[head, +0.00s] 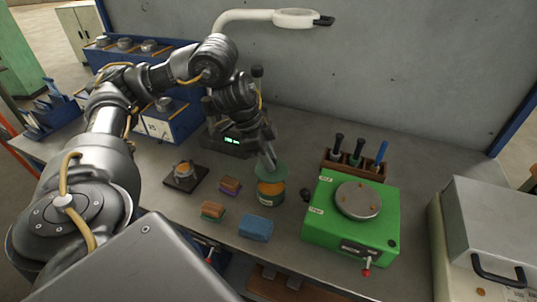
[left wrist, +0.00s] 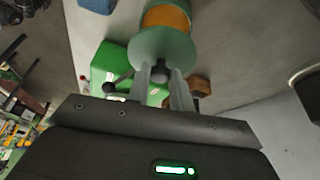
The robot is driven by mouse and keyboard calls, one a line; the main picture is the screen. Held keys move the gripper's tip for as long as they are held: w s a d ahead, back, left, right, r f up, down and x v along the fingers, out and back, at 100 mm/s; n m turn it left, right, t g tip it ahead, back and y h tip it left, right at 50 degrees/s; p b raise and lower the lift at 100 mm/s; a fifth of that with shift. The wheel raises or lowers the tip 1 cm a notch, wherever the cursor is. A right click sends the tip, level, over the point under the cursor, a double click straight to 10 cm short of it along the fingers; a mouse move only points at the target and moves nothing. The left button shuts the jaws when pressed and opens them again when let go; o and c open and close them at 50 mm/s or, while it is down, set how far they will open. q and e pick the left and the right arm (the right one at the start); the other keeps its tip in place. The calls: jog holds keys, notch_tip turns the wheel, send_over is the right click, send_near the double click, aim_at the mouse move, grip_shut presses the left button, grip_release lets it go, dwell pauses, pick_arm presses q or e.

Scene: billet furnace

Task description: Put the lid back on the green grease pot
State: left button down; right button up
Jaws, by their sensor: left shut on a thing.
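The grease pot (head: 271,193), green with a broad orange band, stands on the bench near the middle of the head view. It also shows at the top of the left wrist view (left wrist: 166,17). The round green lid (head: 271,171) is at the top of the pot; in the left wrist view the lid (left wrist: 160,46) lies between the pot and my fingers. My left gripper (head: 270,160) is shut on the lid's dark knob (left wrist: 160,71). I cannot tell whether the lid touches the pot's rim. My right gripper is not in view.
A green machine with a round plate (head: 358,200) stands right of the pot, with a tool rack (head: 353,165) behind. A blue block (head: 256,228), two sponge-like blocks (head: 230,186) (head: 213,211) and a dark-based fixture (head: 185,177) lie in front and left.

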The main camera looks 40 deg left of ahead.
pick_arm(q)
notch_tip(320, 180, down, 3)
jog(key=b, duration=0.2)
jog(key=shift+b, duration=0.3)
jog(key=shift+f+b, duration=0.6)
jog(key=shift+f, duration=0.4)
jog(key=shift+p, duration=0.65)
dwell(0.7)
jog(key=shift+a+f, duration=0.1)
jog(key=shift+f, duration=0.05)
jog(key=shift+p, duration=0.5)
dwell(0.5)
dwell(0.3)
jog(key=c, duration=0.7)
grip_release()
